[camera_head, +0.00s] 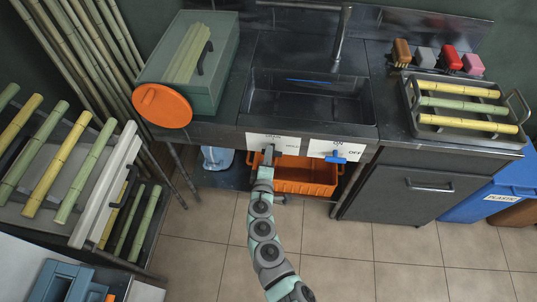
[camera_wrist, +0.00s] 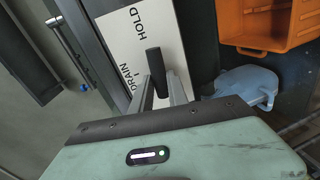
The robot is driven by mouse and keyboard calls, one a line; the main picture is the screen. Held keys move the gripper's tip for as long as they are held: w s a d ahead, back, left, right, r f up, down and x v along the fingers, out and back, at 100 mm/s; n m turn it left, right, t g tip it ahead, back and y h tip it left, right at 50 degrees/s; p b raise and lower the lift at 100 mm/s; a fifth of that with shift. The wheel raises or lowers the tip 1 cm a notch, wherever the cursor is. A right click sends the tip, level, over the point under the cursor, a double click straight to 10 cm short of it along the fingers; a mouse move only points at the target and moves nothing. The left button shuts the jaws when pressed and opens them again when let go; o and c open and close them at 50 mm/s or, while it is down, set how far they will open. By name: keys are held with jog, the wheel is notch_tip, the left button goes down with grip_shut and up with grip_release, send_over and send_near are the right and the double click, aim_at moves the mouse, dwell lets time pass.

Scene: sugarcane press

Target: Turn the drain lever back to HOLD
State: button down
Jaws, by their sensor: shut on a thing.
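The drain lever (camera_wrist: 154,62) has a dark handle and stands in front of a white label plate (camera_wrist: 140,25) printed HOLD and DRAIN. In the wrist view my gripper (camera_wrist: 163,88) is shut on the lever, with one finger on each side of its handle. The handle lies near the DRAIN word and the small mark beside it; its exact turn is hard to tell. In the head view my gripper (camera_head: 267,160) reaches up to the left label plate (camera_head: 258,140) on the sink front and hides most of the lever.
A second plate (camera_head: 322,149) with a blue lever (camera_head: 336,159) is to the right. An orange crate (camera_head: 308,186) and a pale blue jug (camera_head: 217,158) are below the sink (camera_head: 365,105). The tiled floor in front is clear.

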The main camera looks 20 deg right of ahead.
jog(key=shift+n, duration=0.5)
jog(key=shift+f, duration=0.1)
jog(key=c, duration=1.3)
grip_release()
jog(key=p+v, duration=0.2)
jog(key=v, duration=0.9)
jog(key=shift+w+a, duration=0.1)
jog(key=shift+w, duration=0.05)
